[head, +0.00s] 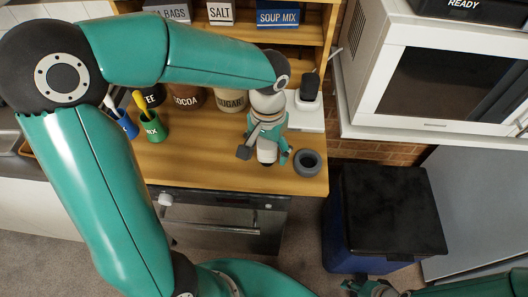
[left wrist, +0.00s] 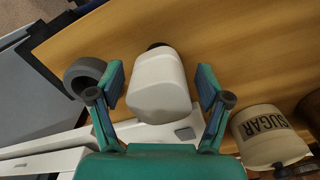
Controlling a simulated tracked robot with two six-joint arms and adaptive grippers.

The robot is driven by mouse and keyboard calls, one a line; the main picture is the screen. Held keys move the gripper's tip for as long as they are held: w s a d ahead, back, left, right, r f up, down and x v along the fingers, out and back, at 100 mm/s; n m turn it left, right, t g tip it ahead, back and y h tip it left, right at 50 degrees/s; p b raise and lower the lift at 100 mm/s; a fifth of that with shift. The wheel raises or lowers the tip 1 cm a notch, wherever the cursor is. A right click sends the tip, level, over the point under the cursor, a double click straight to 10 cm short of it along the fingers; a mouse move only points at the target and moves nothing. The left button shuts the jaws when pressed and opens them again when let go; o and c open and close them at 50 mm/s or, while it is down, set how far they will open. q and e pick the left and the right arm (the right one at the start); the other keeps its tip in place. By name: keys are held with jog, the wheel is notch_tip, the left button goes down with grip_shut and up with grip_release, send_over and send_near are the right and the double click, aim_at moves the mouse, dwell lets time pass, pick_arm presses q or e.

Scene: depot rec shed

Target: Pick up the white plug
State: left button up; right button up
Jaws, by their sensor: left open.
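The white plug (left wrist: 158,88), a pale rounded block with a dark end, sits between the open fingers of my left gripper (left wrist: 160,97) in the left wrist view. A gap shows on each side of it, so the fingers look apart from it. In the head view my left gripper (head: 264,153) points down over the wooden counter, and the white plug (head: 267,150) shows partly between its fingers. Whether the plug touches the counter is hidden. Part of my right gripper (head: 368,288) shows at the bottom edge; its fingers are unclear.
A grey ring-shaped thing (head: 308,162) stands close beside my left gripper. A white power strip (head: 305,112) with a black plug (head: 310,86) lies behind. The sugar canister (head: 231,99) and green cup (head: 153,127) stand left. The counter's front middle is clear.

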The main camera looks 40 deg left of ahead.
pick_arm(q)
jog(key=c, duration=1.2)
jog(key=shift+c, duration=0.2)
jog(key=shift+r, duration=0.1)
notch_tip(320, 180, up, 20)
jog(key=p, duration=0.1)
jog(key=shift+p, duration=0.4)
